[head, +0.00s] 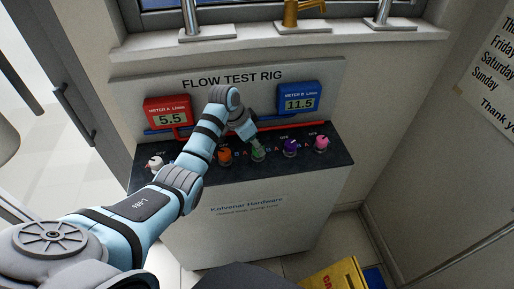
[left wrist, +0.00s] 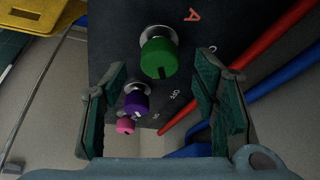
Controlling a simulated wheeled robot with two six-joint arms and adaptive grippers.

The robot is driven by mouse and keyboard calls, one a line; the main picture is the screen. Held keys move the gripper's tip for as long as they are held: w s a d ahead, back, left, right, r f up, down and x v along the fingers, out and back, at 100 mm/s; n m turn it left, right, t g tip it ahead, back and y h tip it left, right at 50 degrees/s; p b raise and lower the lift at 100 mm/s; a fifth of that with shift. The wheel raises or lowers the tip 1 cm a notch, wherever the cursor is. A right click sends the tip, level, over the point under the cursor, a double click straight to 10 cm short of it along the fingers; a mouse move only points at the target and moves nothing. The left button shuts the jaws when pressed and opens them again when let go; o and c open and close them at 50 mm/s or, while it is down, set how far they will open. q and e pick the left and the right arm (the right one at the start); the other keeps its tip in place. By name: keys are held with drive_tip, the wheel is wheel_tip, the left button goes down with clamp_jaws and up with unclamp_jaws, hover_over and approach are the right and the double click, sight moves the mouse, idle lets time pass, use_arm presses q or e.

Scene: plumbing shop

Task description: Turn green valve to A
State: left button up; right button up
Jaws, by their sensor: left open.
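The green valve knob (head: 258,155) stands in the row on the dark top of the flow test rig. In the left wrist view the green knob (left wrist: 158,55) shows a dark mark on its near edge, towards the OFF lettering; the letter A is beyond it at upper right. My left gripper (head: 252,136) reaches over the rig and is at the green knob. In the left wrist view the gripper (left wrist: 163,75) is open, its fingers apart on either side of the knob's line; contact is not visible. My right gripper is not in view.
A purple knob (head: 290,147) and a pink knob (head: 321,143) stand to the right, an orange knob (head: 224,156) and a white knob (head: 155,163) to the left. Red and blue pipes run behind. The red meter (head: 168,112) reads 5.5, the blue meter (head: 298,98) 11.5.

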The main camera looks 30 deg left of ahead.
use_arm(q)
drive_tip(key=x, duration=0.2)
drive_tip(key=shift+w+d+f, duration=0.1)
drive_tip(key=shift+w+f, duration=0.1)
drive_tip(key=shift+f, duration=0.15)
drive_tip(key=shift+c, duration=0.6)
